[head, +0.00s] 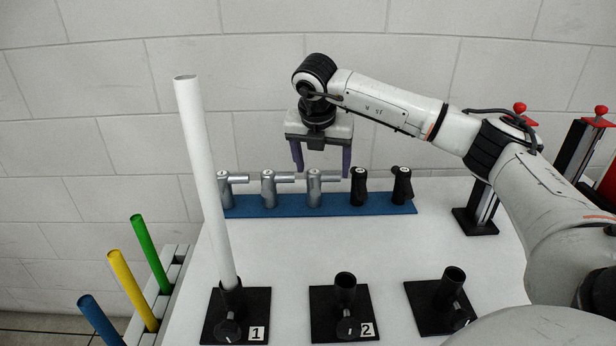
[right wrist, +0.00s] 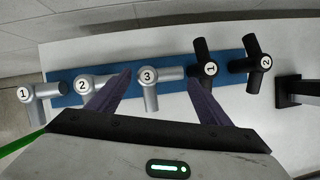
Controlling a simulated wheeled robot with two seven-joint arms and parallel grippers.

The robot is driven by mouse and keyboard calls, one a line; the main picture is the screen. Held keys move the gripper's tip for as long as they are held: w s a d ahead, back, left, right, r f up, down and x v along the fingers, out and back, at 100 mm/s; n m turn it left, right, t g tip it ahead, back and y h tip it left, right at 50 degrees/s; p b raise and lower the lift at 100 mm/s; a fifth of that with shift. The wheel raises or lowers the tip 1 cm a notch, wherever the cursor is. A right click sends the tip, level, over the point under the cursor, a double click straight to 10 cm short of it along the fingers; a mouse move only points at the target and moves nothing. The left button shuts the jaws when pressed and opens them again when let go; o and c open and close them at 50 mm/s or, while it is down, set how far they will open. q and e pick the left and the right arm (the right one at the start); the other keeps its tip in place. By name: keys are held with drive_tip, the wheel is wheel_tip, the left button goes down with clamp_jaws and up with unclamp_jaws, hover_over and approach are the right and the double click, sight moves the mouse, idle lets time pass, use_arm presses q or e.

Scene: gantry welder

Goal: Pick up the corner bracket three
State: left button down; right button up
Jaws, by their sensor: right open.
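The corner bracket three (head: 314,186) is a grey pipe fitting standing on the blue strip (head: 290,206) at the back of the table. In the right wrist view the bracket, marked 3 (right wrist: 149,88), lies between the spread fingers. My right gripper (head: 321,172) is open and empty, pointing down above and around the bracket's place in the row. In the right wrist view its two purple fingers (right wrist: 156,92) show on either side of the bracket, and I cannot tell their exact height. My left gripper is not in view.
Grey brackets one (right wrist: 40,98) and two (right wrist: 87,86) stand to the left. Black fittings one (right wrist: 208,75) and two (right wrist: 258,64) stand to the right. A tall white pipe (head: 207,180) stands in a black base at the front left. The middle of the white table (head: 300,250) is clear.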

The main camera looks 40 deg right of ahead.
drive_tip(key=shift+d+f, duration=0.25)
drive_tip(key=shift+f, duration=0.3)
drive_tip(key=shift+p+x, duration=0.4)
drive_tip(key=shift+x, duration=2.7)
drive_tip(key=shift+a, duration=0.1)
drive_tip(key=c, duration=0.9)
drive_tip(key=shift+c, duration=0.5)
drive_tip(key=shift+r, duration=0.1)
